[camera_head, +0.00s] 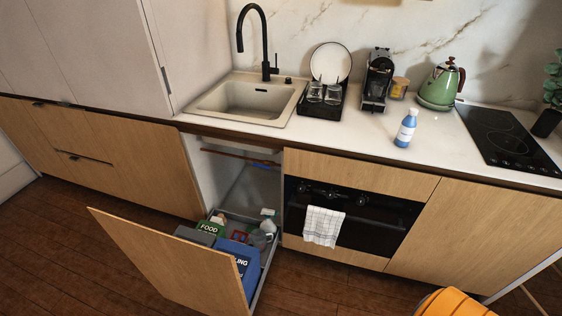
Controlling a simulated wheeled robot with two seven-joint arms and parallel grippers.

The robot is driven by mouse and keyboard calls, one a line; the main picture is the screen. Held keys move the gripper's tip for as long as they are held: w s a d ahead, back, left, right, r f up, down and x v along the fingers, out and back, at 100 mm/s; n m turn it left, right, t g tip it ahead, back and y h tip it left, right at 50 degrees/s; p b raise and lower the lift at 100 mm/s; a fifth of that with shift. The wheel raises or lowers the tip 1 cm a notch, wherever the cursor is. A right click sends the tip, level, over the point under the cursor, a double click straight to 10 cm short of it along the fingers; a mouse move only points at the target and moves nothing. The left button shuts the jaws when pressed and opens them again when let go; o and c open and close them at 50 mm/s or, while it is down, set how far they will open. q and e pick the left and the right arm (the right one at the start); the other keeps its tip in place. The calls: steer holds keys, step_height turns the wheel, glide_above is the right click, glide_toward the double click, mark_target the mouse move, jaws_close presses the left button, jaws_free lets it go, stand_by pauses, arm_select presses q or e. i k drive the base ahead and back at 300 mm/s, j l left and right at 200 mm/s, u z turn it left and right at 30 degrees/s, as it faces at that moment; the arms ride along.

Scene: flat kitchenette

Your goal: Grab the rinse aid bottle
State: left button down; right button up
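A blue bottle with a white cap and a pale label (405,130) stands upright on the white countertop, near its front edge and above the oven. It is the only bottle I can make out on the counter, and its label is too small to read. Nothing touches it. Neither of my grippers shows in the head view.
A green kettle (441,84) and coffee machine (377,79) stand behind the bottle; a black hob (510,138) lies to its right. A pulled-out bin drawer (170,262) juts into the floor space. An orange ribbed object (455,303) is at bottom right.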

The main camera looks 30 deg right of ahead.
mark_target(409, 125)
steer(key=z, duration=2)
